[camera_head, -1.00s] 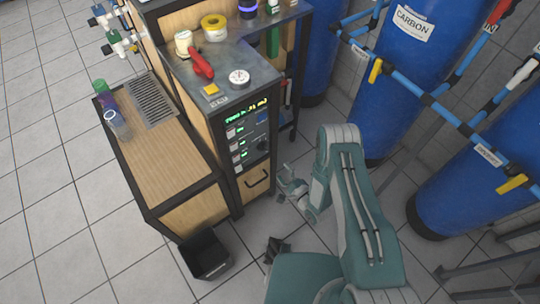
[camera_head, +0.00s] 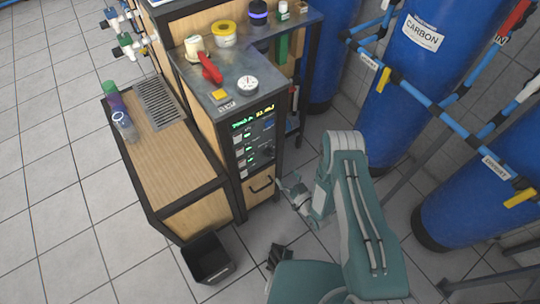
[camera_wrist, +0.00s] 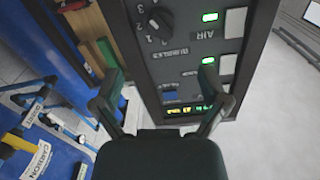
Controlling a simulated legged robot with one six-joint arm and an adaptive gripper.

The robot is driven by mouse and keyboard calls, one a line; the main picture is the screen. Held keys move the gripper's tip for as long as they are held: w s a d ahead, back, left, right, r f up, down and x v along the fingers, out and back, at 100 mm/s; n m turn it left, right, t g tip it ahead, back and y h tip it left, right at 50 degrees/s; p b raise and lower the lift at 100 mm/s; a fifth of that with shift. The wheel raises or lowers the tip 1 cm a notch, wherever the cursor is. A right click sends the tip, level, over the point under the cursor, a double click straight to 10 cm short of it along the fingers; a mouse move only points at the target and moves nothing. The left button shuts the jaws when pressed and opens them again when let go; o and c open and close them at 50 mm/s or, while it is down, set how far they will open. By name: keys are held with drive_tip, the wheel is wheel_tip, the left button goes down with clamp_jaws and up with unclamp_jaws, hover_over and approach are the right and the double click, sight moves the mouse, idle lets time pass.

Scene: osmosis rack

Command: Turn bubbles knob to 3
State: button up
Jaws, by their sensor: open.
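The bubbles knob (camera_wrist: 158,20) is a black round knob on the dark control panel (camera_wrist: 187,70). It shows upside down at the top of the wrist view, with the numbers 1, 2 and 3 at its left and the BUBBLES label beside it. I cannot tell its exact setting. My gripper (camera_wrist: 161,78) is open and empty, its two fingers spread in front of the panel, apart from the knob. In the head view the panel (camera_head: 255,140) is on the front of the rack, and my gripper (camera_head: 290,187) is to its lower right.
White buttons with green lights, one marked AIR (camera_wrist: 234,22), sit beside the knob. Blue tanks (camera_head: 395,90) and pipes stand at the right. A wooden counter (camera_head: 165,165) and a black bin (camera_head: 208,258) are at the left. Tiled floor is open at the far left.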

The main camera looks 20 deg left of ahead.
sight(271, 157)
drive_tip(key=x, duration=1.1)
drive_tip(key=shift+d, duration=0.1)
drive_tip(key=c, duration=1.2)
